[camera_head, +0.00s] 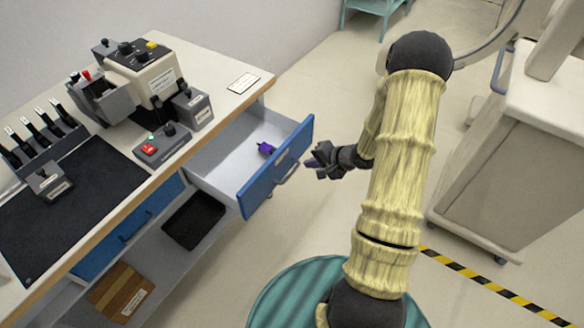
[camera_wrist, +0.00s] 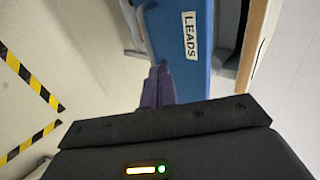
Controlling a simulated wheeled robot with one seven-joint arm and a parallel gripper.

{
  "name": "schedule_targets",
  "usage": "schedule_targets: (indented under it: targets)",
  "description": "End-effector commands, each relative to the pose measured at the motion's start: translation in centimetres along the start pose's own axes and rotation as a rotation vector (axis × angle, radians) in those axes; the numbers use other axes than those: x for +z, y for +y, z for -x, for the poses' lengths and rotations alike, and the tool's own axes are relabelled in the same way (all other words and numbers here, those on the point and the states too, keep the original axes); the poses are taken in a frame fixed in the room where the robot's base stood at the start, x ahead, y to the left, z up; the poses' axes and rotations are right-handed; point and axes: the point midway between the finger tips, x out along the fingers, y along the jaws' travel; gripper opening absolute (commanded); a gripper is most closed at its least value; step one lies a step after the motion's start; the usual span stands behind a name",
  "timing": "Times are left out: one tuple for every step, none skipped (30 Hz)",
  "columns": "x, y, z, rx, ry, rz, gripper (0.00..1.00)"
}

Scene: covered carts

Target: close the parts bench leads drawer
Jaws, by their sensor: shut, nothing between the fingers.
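The leads drawer (camera_head: 274,168) is pulled out from the parts bench (camera_head: 262,85), with its blue front facing my arm. A small purple item (camera_head: 265,148) lies inside it. In the wrist view its blue front (camera_wrist: 190,70) carries a white "LEADS" label (camera_wrist: 190,36) and a pale handle (camera_wrist: 137,28). My gripper (camera_head: 312,161) is shut and empty, just outside the drawer front near its handle (camera_head: 287,173). The purple fingertips (camera_wrist: 158,82) show close to the blue front in the wrist view; I cannot tell whether they touch.
A second blue drawer (camera_head: 130,228) sits shut to the left. A black tray (camera_head: 194,220) and a brown box (camera_head: 121,292) lie on the shelf below. A covered cart (camera_head: 500,165) stands at right. Open floor lies between cart and bench.

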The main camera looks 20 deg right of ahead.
Motion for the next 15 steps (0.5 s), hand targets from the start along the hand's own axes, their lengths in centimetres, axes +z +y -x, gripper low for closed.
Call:
schedule_targets:
  targets:
    - [0.0, 0.1, -0.1, -0.007, -0.006, -0.010, 0.00]
    - [0.0, 0.1, -0.1, -0.008, -0.007, -0.012, 0.00]
    - [0.1, 0.0, -0.1, -0.008, -0.007, -0.011, 0.00]
    - [0.0, 0.0, -0.1, -0.008, -0.007, -0.011, 0.00]
    - [0.0, 0.0, -0.1, -0.007, -0.006, -0.010, 0.00]
    - [0.0, 0.0, 0.0, -0.007, -0.006, -0.010, 0.00]
    - [0.0, 0.0, 0.0, -0.007, -0.006, -0.010, 0.00]
    - [0.0, 0.0, 0.0, -0.006, -0.006, -0.010, 0.00]
    - [0.0, 0.0, -0.1, -0.006, -0.006, -0.009, 0.00]
    - [0.1, 0.0, -0.1, -0.006, -0.006, -0.009, 0.00]
    - [0.1, 0.0, -0.2, -0.006, -0.006, -0.009, 0.00]
    - [0.1, 0.0, -0.4, -0.006, -0.006, -0.008, 0.00]
    - [0.1, 0.0, -0.6, -0.006, -0.006, -0.008, 0.00]
    - [0.1, 0.0, -0.8, -0.006, -0.006, -0.008, 0.00]
    - [0.1, 0.0, -1.2, -0.005, -0.006, -0.007, 0.00]
